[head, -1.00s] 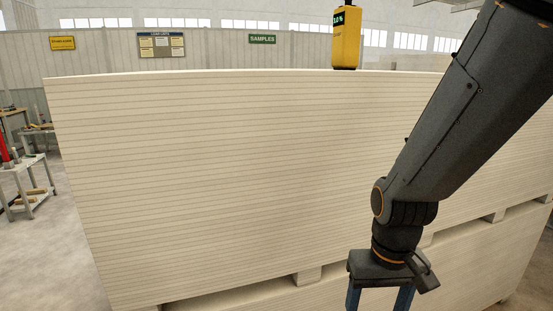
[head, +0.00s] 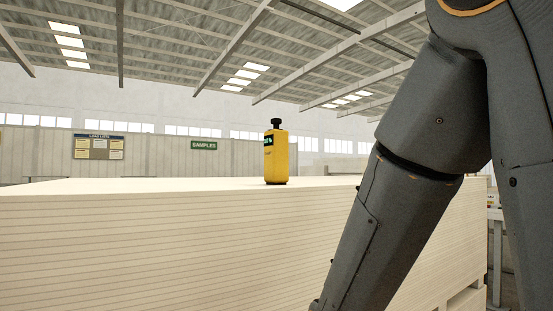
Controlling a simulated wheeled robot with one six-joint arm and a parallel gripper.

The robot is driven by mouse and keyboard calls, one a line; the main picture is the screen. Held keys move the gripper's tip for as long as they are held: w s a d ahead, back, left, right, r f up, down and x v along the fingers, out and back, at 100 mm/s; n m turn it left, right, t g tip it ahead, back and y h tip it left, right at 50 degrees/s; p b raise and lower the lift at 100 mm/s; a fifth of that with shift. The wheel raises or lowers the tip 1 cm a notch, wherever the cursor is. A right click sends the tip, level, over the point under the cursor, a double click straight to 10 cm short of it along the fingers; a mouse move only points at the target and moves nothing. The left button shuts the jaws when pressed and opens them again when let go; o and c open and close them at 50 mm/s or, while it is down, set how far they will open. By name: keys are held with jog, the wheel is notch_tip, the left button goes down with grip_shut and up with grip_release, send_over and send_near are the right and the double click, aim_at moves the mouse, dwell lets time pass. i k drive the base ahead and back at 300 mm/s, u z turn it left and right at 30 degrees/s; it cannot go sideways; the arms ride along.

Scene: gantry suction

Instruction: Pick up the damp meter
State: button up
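The damp meter (head: 276,160) is a yellow upright device with a dark screen showing green marks and a black knob on top. It stands on the top face of a tall stack of pale boards (head: 120,240), near its front edge, around the middle of the head view. Nothing touches it. My arm comes down through the right side of the view, to the right of the meter. My gripper is below the bottom edge of the picture and does not show.
The board stack fills the lower view, its top clear around the meter. A grey table (head: 497,240) stands at the right edge. A green SAMPLES sign (head: 204,145) and a notice board (head: 99,147) hang on the back wall.

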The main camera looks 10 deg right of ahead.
aim_at(275, 141)
jog(key=z, duration=2.2)
jog(key=i, duration=1.6)
jog(key=u, duration=3.15)
